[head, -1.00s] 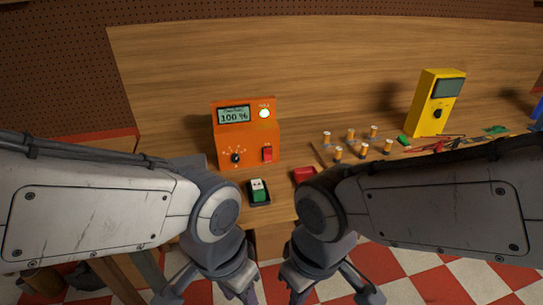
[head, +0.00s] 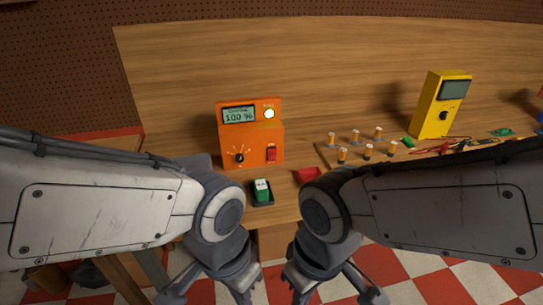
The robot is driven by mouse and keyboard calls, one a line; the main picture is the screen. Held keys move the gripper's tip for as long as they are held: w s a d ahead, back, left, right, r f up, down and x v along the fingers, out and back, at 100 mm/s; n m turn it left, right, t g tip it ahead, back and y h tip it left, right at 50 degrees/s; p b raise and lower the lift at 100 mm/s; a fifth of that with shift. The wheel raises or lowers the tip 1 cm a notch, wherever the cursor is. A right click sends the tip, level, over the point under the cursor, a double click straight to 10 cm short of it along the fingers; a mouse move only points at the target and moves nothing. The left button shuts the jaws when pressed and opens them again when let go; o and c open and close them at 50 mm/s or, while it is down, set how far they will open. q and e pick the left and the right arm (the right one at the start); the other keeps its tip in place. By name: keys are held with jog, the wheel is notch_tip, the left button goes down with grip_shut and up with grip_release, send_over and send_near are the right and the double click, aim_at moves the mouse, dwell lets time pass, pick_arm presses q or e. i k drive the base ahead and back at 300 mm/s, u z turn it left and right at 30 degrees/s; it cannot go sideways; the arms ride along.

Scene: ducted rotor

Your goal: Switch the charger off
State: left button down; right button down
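The orange charger (head: 250,135) stands on the bench left of centre. Its display (head: 239,115) reads 100 % under a small line of text too small to read. A round lamp (head: 269,114) beside the display is lit. A red rocker switch (head: 271,154) is on the lower right of its front, and a black knob (head: 239,158) is on the lower left. My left gripper (head: 208,295) and my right gripper (head: 336,295) are both low at the picture's bottom edge, in front of the bench. Their fingers are spread and look empty; neither touches the charger.
A green and white battery-like block (head: 262,188) sits in a black holder before the charger. A red tray (head: 309,175) is to its right. Several orange-and-white cylinders (head: 367,150) stand on a rack.

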aim_at(270, 152)
jog(key=u, duration=0.85)
jog(key=i, duration=0.5)
jog(key=z, duration=2.1)
